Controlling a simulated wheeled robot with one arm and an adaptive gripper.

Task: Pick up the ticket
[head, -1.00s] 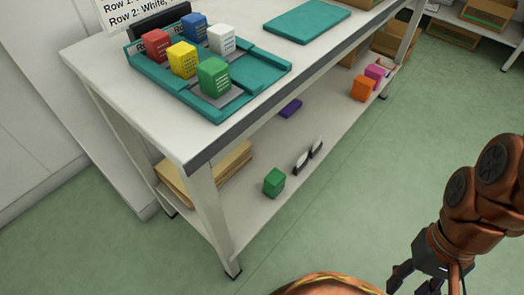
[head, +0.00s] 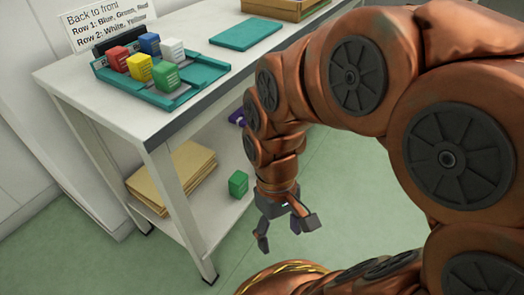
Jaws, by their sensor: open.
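The only paper-like printed thing I see is a white sign (head: 110,22) at the back left of the table, with the words "Back to front" and lines for Row 1 and Row 2. I cannot tell whether it is the ticket; no other ticket shows. It leans upright behind the teal tray (head: 190,88). My gripper (head: 287,234) is open and empty, pointing down in front of the table, lower than the tabletop and far from the sign. My arm hides the right part of the table and shelf.
Red (head: 118,59), blue (head: 149,44), white (head: 172,50), yellow (head: 138,67) and green (head: 165,77) boxes stand on the tray. A teal mat (head: 246,33) lies to its right. The lower shelf holds a green box (head: 238,184) and brown folders (head: 172,177). Floor at the front left is clear.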

